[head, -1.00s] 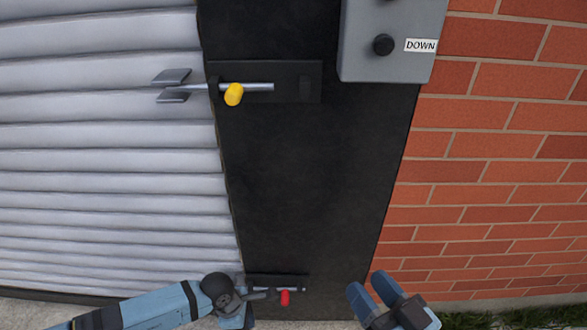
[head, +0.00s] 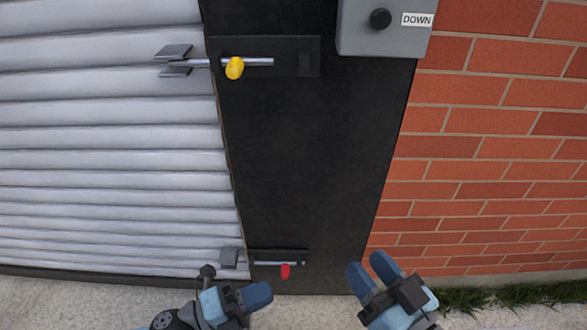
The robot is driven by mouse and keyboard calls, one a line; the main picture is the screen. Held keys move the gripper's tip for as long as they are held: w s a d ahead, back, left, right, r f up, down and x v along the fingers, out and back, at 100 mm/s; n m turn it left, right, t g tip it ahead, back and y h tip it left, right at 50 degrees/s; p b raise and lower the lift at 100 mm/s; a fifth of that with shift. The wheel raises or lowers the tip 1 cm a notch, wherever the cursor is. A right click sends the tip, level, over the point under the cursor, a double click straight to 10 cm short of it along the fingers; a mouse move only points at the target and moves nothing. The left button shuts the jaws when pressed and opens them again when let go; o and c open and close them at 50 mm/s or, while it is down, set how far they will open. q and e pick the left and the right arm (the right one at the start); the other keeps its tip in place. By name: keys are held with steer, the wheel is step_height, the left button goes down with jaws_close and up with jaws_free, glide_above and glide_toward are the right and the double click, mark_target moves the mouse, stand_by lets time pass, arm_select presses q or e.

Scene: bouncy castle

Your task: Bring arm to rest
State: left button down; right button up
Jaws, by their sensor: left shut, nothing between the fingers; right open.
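My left gripper (head: 257,294) is at the bottom of the head view, just below the lower latch. It is shut and empty, and apart from the latch as far as I can tell. My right gripper (head: 368,270) is at the bottom, right of centre, in front of the black panel's lower right edge. Its two blue fingers are apart with nothing between them. The lower latch with the red knob (head: 285,271) sits low on the black panel (head: 310,170). The upper latch with the yellow knob (head: 234,68) has its bar reaching left to the bracket on the shutter.
A grey ribbed shutter (head: 110,150) fills the left. A brick wall (head: 490,150) fills the right. A grey control box (head: 365,38) with a DOWN label is at the top. Pale ground (head: 70,305) and some grass (head: 530,293) lie at the bottom.

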arm_select(q)
steer(key=s+a+r+n+t+y, duration=0.25)
steer(key=a+n+y, duration=0.2)
steer(key=n, duration=0.65)
steer(key=s+a+r+n+t+y, duration=0.1)
steer(key=a+r+n+t+y, duration=0.3)
steer(key=n, duration=0.8)
step_height(320, 180, up, 7)
steer(key=w+d+n+t+p, duration=0.2)
steer(key=d+n+t+p, duration=0.1)
steer(key=n, duration=0.2)
arm_select(e)
steer(key=d+r+g+h+p, duration=0.25)
steer(key=r+p, duration=0.45)
steer(key=p, duration=1.2)
arm_select(q)
steer(key=s+a+r+g+y+p, duration=0.3)
steer(key=a+r+g+y+p, duration=0.2)
steer(key=p, duration=1.2)
steer(key=shift+s+a+r+g+y+p, duration=0.35)
steer(key=shift+a+g+y, duration=0.2)
steer(key=shift+a, duration=1.05)
arm_select(e)
steer(key=s+d+r+g+h, duration=0.1)
steer(key=s+d+g+h, duration=0.2)
steer(key=s+d, duration=0.1)
steer(key=shift+d+r, duration=0.3)
steer(key=shift+d, duration=0.5)
